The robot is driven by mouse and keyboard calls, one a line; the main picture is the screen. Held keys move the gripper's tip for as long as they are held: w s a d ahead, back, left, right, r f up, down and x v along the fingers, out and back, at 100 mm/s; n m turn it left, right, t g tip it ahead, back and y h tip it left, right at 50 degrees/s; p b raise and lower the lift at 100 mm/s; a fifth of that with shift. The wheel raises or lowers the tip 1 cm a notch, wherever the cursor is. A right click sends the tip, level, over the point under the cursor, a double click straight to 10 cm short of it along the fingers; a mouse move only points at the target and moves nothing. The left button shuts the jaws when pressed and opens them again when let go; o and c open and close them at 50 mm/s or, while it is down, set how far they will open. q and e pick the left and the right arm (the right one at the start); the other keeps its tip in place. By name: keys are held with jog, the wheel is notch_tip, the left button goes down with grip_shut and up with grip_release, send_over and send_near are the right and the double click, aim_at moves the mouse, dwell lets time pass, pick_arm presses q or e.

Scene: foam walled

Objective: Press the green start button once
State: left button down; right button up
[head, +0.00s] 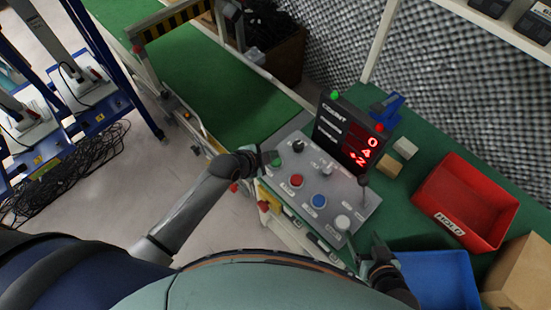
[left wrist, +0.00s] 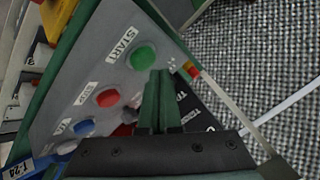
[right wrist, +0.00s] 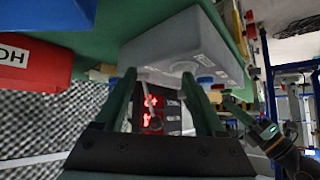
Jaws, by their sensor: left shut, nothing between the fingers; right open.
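The green start button (head: 277,162) sits at the upper left corner of a grey control panel (head: 328,180). In the left wrist view the round green button (left wrist: 143,57) shows beside a label reading START. My left gripper (head: 270,158) is shut and empty, with its fingertips very close to the button. In the left wrist view its closed fingertips (left wrist: 160,75) lie just below and right of the button; I cannot tell whether they touch it. My right gripper (head: 365,252) is open and empty near the panel's lower right end; its spread fingers show in the right wrist view (right wrist: 161,92).
A red button (head: 297,181), a blue button (head: 319,201) and a white button (head: 343,222) line the panel's near edge. A black display (head: 344,135) with red digits stands behind. A red bin (head: 465,203) and a blue bin (head: 440,278) are at right.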

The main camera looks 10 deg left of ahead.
pick_arm(q)
jog(key=shift+f, duration=0.1)
dwell(0.5)
jog(key=shift+f, duration=0.3)
pick_arm(e)
jog(key=shift+f, duration=0.15)
pick_arm(q)
jog(key=shift+f+b, duration=0.45)
jog(key=shift+f, duration=0.1)
pick_arm(e)
jog(key=shift+f, duration=0.3)
pick_arm(q)
jog(key=shift+r, duration=0.1)
pick_arm(e)
jog(key=shift+r, duration=0.1)
dwell(0.3)
pick_arm(q)
jog(key=shift+r+p, duration=0.85)
jog(key=shift+p, duration=0.2)
pick_arm(e)
jog(key=shift+r, duration=0.95)
pick_arm(q)
notch_tip(320, 180, up, 3)
jog(key=p, duration=0.3)
jog(key=shift+r, duration=0.1)
jog(key=shift+r+p, duration=0.4)
jog(key=shift+r, duration=0.55)
pick_arm(e)
notch_tip(320, 180, up, 4)
jog(key=shift+f, duration=0.1)
